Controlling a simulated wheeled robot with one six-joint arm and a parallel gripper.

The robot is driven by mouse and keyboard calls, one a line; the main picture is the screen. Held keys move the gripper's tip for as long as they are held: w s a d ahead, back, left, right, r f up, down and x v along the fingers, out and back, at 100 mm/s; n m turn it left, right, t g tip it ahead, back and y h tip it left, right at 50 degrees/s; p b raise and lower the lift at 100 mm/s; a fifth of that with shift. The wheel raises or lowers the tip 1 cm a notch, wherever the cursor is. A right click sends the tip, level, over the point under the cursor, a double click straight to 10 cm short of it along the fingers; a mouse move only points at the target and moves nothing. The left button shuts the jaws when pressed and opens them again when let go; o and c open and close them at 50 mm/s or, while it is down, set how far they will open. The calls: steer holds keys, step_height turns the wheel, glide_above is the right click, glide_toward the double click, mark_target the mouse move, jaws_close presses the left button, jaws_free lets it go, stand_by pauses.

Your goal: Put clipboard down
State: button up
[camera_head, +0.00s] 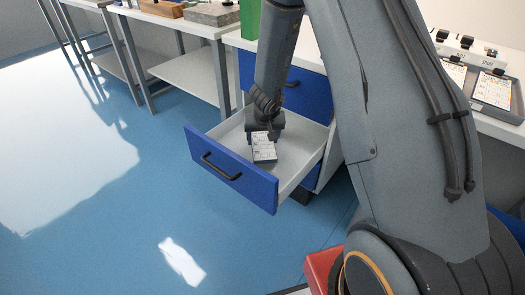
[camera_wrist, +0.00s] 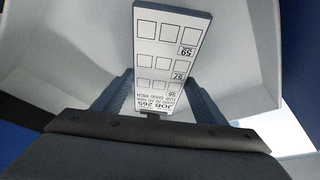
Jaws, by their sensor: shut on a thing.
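The clipboard (camera_head: 264,148) is a small dark-edged board with a white printed sheet. In the head view it is in or just over an open blue-fronted drawer. In the wrist view the clipboard (camera_wrist: 168,60) shows rows of boxes and the text "JOB 265". My gripper (camera_head: 262,127) points down at the clipboard's back end and is shut on it. The wrist view shows my gripper's fingers (camera_wrist: 160,100) on both sides of its near end. I cannot tell whether the clipboard touches the drawer floor.
The drawer (camera_head: 230,172) is pulled out of a white cabinet, its pale inside otherwise bare. Another blue drawer front (camera_head: 308,92) is above it. At right, a bench holds a grey tray (camera_head: 510,112) with printed sheets. Benches (camera_head: 195,27) stand at back left. Blue floor at left is clear.

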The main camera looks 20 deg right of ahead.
mark_target(263, 144)
steer(key=shift+f, duration=0.1)
step_height(263, 144, down, 4)
steer(key=b, duration=0.5)
steer(key=shift+b, duration=0.35)
steer(key=shift+f, duration=0.2)
steer(key=o, duration=1.2)
steer(key=shift+r, duration=0.2)
